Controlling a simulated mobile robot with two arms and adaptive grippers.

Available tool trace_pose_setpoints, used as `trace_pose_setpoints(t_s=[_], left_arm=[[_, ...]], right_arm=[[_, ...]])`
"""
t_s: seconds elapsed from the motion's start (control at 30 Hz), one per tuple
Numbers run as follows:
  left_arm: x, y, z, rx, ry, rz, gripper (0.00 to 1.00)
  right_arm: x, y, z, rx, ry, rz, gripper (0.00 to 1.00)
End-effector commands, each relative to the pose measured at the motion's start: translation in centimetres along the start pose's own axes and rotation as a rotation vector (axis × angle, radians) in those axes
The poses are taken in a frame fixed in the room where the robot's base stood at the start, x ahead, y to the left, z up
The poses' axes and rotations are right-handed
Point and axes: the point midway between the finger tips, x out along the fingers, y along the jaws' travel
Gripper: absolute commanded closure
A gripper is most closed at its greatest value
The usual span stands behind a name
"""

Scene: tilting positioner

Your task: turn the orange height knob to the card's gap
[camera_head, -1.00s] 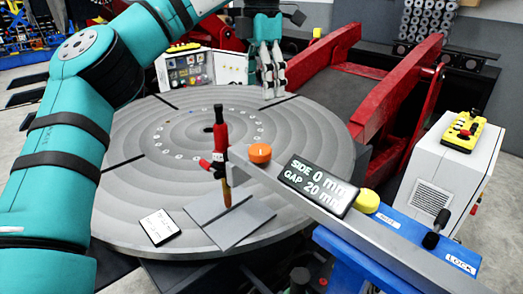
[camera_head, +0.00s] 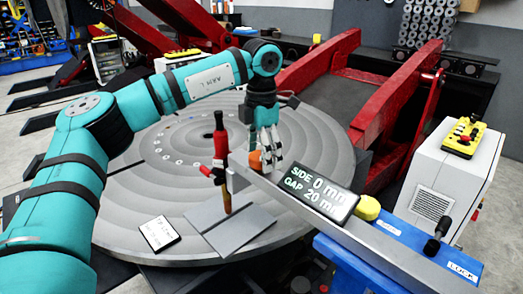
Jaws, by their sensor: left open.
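The orange height knob (camera_head: 255,160) sits on the left end of the grey bar, partly hidden behind my left gripper. My left gripper (camera_head: 268,163) points down at the knob with its fingers open; I cannot tell whether they touch it. The display (camera_head: 315,193) on the bar reads SIDE 0 mm, GAP 20 mm. The white card (camera_head: 159,233) lies on the round table; its writing is too small to read. A red torch (camera_head: 220,150) stands upright with its tip by the tilted grey plates (camera_head: 232,230). My right gripper is not in view.
The round grey table (camera_head: 130,205) fills the middle. A yellow knob (camera_head: 367,207) and a black-handled lever (camera_head: 437,232) sit right of the display. Red beams (camera_head: 395,95) rise behind, and a white cabinet (camera_head: 445,175) stands at the right.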

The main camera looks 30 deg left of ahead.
Motion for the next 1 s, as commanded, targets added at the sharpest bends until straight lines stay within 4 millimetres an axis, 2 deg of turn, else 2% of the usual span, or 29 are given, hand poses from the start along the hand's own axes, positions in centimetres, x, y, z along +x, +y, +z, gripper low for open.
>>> trace_pose_setpoints(t_s=[0.17, 0.6, 1.0], left_arm=[[0.00, 0.01, -0.01, 0.000, 0.000, 0.000, 0.26], [-0.05, 0.01, 0.01, 0.000, 0.000, 0.000, 0.81], [-0.07, -0.04, 0.04, 0.090, 0.000, -0.001, 0.81]], right_arm=[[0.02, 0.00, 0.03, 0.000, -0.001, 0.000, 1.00], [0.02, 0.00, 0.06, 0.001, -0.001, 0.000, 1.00], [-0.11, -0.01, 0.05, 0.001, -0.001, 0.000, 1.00]])
